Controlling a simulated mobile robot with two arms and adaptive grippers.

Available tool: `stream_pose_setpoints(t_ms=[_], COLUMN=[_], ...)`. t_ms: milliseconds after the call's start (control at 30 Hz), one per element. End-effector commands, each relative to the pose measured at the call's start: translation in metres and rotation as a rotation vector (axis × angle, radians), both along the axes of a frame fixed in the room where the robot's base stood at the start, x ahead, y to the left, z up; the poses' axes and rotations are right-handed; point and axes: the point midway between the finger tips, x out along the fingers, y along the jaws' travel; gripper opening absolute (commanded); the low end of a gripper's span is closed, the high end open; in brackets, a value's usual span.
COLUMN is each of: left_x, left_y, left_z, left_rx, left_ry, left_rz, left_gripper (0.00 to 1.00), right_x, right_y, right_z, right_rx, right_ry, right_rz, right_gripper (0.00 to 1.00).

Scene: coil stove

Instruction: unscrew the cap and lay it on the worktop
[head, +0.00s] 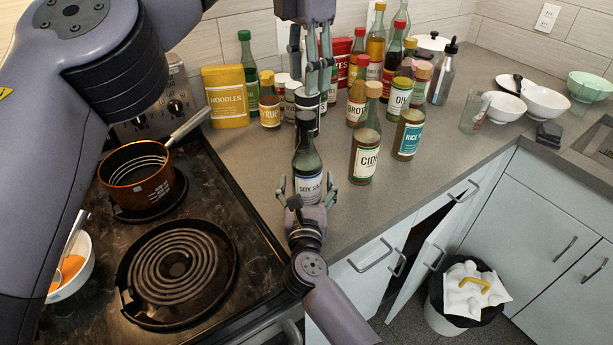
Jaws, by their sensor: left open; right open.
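A dark soy sauce bottle (307,160) with a pale label stands upright near the worktop's front edge. Its dark cap (306,120) sits at the top of the neck. My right gripper (306,188) is open, with one finger on each side of the bottle's lower body; I cannot tell whether they touch it. My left gripper (316,75) points down above the cap, open and empty, apart from the cap in the picture. It hides part of the bottles behind.
Several bottles, including the cider bottle (365,150), crowd the worktop (430,165) behind and right. The stove (215,190) with a copper pot (140,185) is left. A bin (440,315) stands below.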

Motion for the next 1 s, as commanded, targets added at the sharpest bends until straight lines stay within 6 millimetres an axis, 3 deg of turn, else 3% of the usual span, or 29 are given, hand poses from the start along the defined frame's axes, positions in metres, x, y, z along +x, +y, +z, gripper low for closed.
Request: stream_pose_setpoints(t_ms=[167,1000], left_x=[0.0000,0.0000], left_y=[0.0000,0.0000], left_z=[0.0000,0.0000], left_rx=[0.000,0.000], left_ry=[0.000,0.000], left_rz=[0.000,0.000], left_gripper=[0.46,0.46], right_x=[-0.0002,-0.0004], right_y=[-0.0002,-0.0002], right_z=[0.0001,0.0002], right_rx=[-0.001,-0.001], right_ry=[0.000,-0.001], right_rz=[0.000,0.000], right_gripper=[0.71,0.15])
